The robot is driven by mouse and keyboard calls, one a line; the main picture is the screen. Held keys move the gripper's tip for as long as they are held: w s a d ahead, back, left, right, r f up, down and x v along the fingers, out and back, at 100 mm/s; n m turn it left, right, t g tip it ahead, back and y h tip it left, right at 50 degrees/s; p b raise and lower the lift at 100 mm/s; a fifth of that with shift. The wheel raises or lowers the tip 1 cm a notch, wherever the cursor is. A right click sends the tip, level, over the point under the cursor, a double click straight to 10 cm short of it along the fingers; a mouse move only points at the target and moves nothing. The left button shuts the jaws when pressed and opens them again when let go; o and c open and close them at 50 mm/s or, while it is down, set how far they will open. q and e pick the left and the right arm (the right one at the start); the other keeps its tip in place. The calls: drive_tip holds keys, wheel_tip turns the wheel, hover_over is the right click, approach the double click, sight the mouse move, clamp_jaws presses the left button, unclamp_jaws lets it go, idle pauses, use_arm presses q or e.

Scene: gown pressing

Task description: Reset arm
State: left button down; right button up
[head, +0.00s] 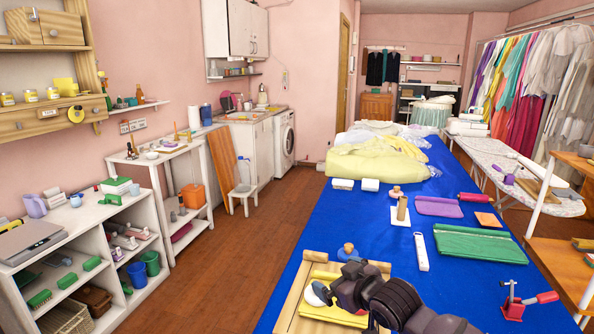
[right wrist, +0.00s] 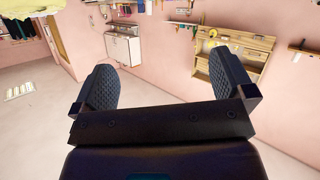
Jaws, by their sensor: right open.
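My right gripper (head: 336,291) comes in from the bottom of the head view, above a wooden frame tray (head: 291,303) on the blue-covered table (head: 320,222). In the right wrist view its two dark ribbed fingers stand wide apart with nothing between them (right wrist: 162,65). Past the fingers that view shows pink wall, a wall shelf (right wrist: 240,58) and a white cabinet (right wrist: 123,46). The gripper and forearm hide part of the tray and of the yellow piece in it. My left gripper is not in view.
A red-handled clamp (head: 522,302), a white strip tool (head: 422,252), a green folded cloth (head: 470,244) and a purple cloth (head: 438,207) lie on the table. A yellow garment (head: 375,163) lies farther back. The table's left strip is clear. White shelves (head: 75,255) stand left across open floor.

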drive_tip(key=s+d+f+m+t+h, duration=0.1)
drive_tip(key=s+d+f, duration=0.3)
drive_tip(key=s, duration=0.1)
drive_tip(key=s+d+f+m+t+h, duration=0.1)
drive_tip(key=s+d+f+h, duration=0.1)
drive_tip(key=s+d+f, duration=0.2)
drive_tip(key=s+d+f+m+t+h, duration=0.1)
drive_tip(key=s+d+f+m, duration=0.1)
drive_tip(key=s+d+f, duration=0.2)
drive_tip(key=shift+s+d+f+h, duration=0.15)
drive_tip(key=shift+s+d, duration=0.05)
drive_tip(key=shift+s, duration=0.45)
drive_tip(key=shift+s+d+f+h, duration=0.15)
drive_tip(key=shift+s, duration=0.5)
drive_tip(key=s+d+f+m+g+h, duration=0.1)
drive_tip(key=s+d+f, duration=0.2)
drive_tip(key=s+f, duration=0.2)
drive_tip(key=s+d+f+m+g+h, duration=0.1)
drive_tip(key=s+f, duration=0.5)
drive_tip(key=s, duration=0.6)
drive_tip(key=shift+d+f+m+g+h, duration=0.2)
drive_tip(key=shift+d+m+g+h, duration=0.2)
drive_tip(key=shift+d+m+g, duration=0.35)
drive_tip(key=shift+s+d, duration=0.1)
drive_tip(key=shift+d, duration=0.05)
